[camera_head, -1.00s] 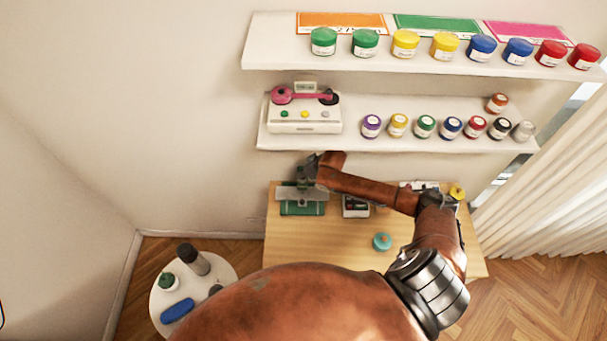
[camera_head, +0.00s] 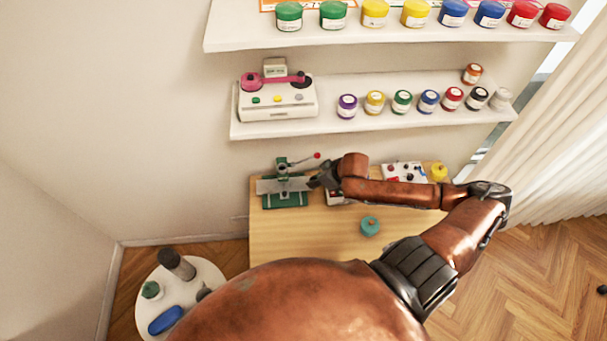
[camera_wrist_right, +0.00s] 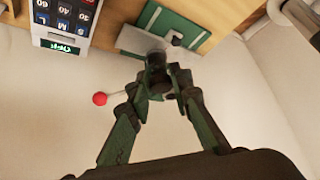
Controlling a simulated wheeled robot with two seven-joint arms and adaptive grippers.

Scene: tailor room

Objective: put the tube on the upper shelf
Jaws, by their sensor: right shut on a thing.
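My right gripper (camera_head: 313,182) is beside the green press (camera_head: 285,197) on the wooden desk. In the right wrist view its fingers (camera_wrist_right: 158,86) close around a small dark, roughly cylindrical thing (camera_wrist_right: 157,72). I cannot tell for certain that this is the tube. The press plate (camera_wrist_right: 172,28) and its red-knobbed lever (camera_wrist_right: 100,98) show beyond the fingers. The upper shelf (camera_head: 240,30) is white, high on the wall, with several coloured jars along it. My left gripper is not in view.
The lower shelf (camera_head: 375,124) holds a white device (camera_head: 277,97) and several small jars. A teal round thing (camera_head: 370,226) stands on the desk (camera_head: 290,238). A round side table (camera_head: 205,275) at lower left holds a grey cylinder (camera_head: 178,264). The upper shelf's left end is bare.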

